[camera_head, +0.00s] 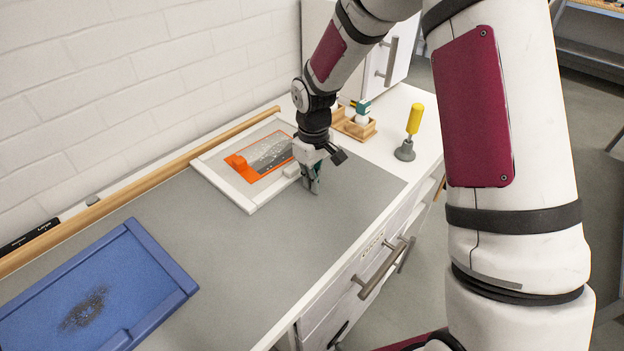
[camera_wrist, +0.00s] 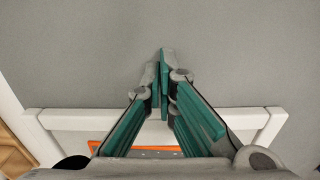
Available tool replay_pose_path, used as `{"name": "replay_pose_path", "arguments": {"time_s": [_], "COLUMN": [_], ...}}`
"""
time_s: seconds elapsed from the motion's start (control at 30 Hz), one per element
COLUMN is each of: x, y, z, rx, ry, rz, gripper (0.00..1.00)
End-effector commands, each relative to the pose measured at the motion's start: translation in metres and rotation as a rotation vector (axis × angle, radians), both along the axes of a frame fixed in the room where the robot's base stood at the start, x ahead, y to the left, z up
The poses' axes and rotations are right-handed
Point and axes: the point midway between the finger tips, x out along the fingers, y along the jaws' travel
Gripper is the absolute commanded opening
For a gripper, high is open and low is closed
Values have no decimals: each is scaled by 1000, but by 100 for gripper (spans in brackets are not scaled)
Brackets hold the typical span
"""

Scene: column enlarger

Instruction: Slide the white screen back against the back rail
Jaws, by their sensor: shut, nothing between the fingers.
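The white screen (camera_head: 225,188) is a flat white frame lying on the grey worktop (camera_head: 235,250), with a grey and orange panel inside it. Its back edge lies very close to the wooden back rail (camera_head: 150,182) along the wall; I cannot tell whether they touch. My gripper (camera_head: 313,189) is shut and empty, pointing down just off the frame's front edge. In the wrist view my gripper's fingertips (camera_wrist: 164,55) are over bare grey worktop, past the front bar of the white screen (camera_wrist: 72,120). My fingers hide the middle of that bar.
A blue framed screen (camera_head: 105,285) lies at the front left. Wooden holders (camera_head: 352,126) with small items and a yellow-handled tool (camera_head: 414,120) on a grey base stand at the right. The worktop between the two screens is clear.

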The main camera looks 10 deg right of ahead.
Motion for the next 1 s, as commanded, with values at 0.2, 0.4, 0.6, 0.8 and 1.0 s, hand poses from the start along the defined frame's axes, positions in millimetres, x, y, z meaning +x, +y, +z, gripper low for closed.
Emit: {"name": "replay_pose_path", "arguments": {"time_s": [0.2, 0.4, 0.6, 0.8, 1.0], "x": [0, -1, 0, -1, -5], "y": [0, 0, -1, -1, -2], "z": [22, 52, 84, 98, 107], "rx": [1, 0, 0, 0, -5], "ry": [-3, -2, -2, 1, -7], "rz": [-1, 0, 0, 0, -7], "gripper": [0, 0, 0, 0, 0]}}
